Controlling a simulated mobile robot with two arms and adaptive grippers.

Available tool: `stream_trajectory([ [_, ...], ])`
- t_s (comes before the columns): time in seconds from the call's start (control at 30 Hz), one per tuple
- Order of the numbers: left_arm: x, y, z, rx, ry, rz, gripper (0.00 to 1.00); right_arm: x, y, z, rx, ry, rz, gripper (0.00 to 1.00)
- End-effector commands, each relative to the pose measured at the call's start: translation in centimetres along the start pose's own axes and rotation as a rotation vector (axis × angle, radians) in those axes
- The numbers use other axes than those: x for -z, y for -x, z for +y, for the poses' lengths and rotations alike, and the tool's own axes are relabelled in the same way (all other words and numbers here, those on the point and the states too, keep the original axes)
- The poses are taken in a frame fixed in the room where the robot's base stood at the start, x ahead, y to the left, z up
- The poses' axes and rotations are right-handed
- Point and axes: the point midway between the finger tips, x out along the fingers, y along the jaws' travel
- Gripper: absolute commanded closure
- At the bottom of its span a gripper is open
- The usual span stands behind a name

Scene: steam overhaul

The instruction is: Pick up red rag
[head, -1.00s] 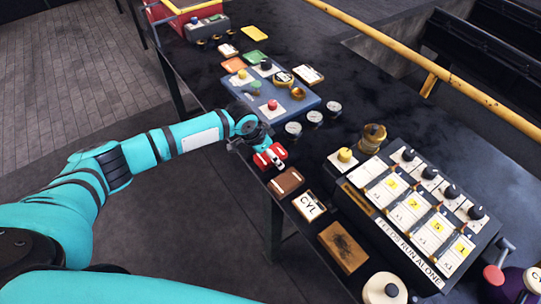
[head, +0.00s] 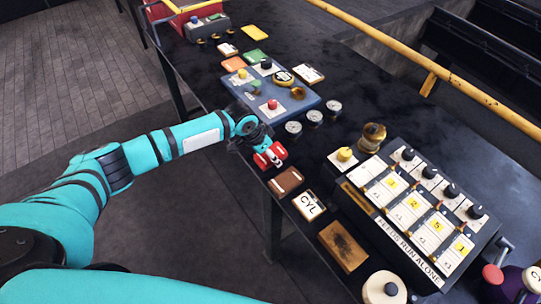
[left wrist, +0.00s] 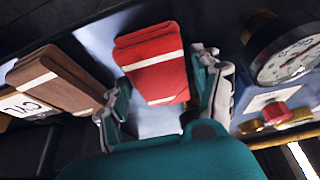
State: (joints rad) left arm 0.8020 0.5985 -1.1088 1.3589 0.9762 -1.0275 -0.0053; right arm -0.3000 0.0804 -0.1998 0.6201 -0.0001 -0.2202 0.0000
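The red rag (head: 270,155) is a folded red bundle with white stripes, lying at the near edge of the dark bench. My left gripper (head: 257,143) is low at the rag and partly covers it in the head view. In the left wrist view the red rag (left wrist: 155,65) lies between the two spread fingers of my left gripper (left wrist: 162,80). The fingers are apart, with gaps beside the rag's lower part. My right gripper is not in view.
A brown folded cloth (head: 286,181) and a CYL card (head: 309,205) lie close to the rag along the edge. Several round gauges (head: 293,128) and a blue panel (head: 250,98) with buttons are beyond it. A control box (head: 420,215) stands to the right.

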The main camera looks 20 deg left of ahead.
Motion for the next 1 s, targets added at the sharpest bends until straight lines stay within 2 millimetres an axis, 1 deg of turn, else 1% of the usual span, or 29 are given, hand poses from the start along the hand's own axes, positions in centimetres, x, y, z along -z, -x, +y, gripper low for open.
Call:
stream_trajectory([
  [0.03,0.0,0.0,0.0,0.0,0.0,0.0,0.43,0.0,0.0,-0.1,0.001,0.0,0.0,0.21],
  [0.33,0.0,0.0,0.0,0.0,0.0,0.0,0.81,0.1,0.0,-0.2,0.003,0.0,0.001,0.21],
  [0.57,0.1,0.1,0.0,0.0,-0.001,0.001,0.82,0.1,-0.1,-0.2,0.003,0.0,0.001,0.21],
  [0.67,0.2,0.5,0.0,0.001,-0.001,0.002,0.82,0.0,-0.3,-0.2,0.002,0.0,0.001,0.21],
  [0.77,0.6,1.2,0.0,0.0,-0.001,0.004,0.82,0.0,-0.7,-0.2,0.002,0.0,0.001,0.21],
  [0.87,1.2,2.6,0.0,0.0,-0.002,0.005,0.82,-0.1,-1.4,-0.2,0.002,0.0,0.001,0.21],
  [0.93,1.6,3.8,0.0,0.001,-0.002,0.006,0.82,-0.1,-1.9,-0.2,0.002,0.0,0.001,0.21],
  [1.0,0.2,4.1,1.2,-0.002,-0.003,-0.002,0.82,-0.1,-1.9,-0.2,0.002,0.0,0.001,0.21],
])
